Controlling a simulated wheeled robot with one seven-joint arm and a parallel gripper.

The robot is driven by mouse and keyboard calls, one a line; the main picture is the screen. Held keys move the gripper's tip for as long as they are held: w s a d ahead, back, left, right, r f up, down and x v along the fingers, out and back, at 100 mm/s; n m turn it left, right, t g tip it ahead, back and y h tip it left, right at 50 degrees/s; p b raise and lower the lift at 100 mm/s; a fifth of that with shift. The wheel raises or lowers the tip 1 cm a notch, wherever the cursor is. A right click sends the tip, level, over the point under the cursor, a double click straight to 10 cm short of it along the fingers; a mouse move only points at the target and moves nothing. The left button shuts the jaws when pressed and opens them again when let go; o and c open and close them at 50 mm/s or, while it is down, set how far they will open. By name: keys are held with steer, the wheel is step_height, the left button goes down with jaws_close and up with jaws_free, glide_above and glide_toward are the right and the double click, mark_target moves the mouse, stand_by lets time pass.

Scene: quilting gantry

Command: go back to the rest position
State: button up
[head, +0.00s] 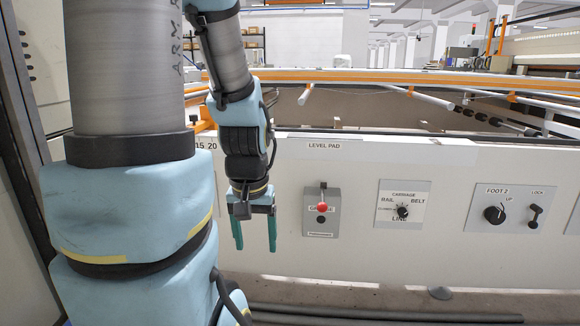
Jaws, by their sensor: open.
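My gripper (256,234) hangs at the end of my arm, left of centre in the head view. Its two green fingers point down and stand apart with nothing between them. It is in front of the white machine panel, left of a grey box with a red-knobbed lever (323,207). The gripper looks apart from that box, though its distance from the panel is hard to tell. My large blue and grey arm links fill the left of the view and hide part of the panel.
The white panel (350,250) carries a CARRIAGE selector knob (402,212), a FOOT 2 dial (494,214) and a LOCK lever (535,215). A LEVEL PAD label (324,145) is above the red-knobbed lever. Dark pipes (390,314) lie on the floor. Orange rails (420,78) run behind.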

step_height(320, 180, up, 25)
steer(key=p, duration=2.5)
steer(key=shift+w+r, duration=0.15)
steer(key=shift+r, duration=0.05)
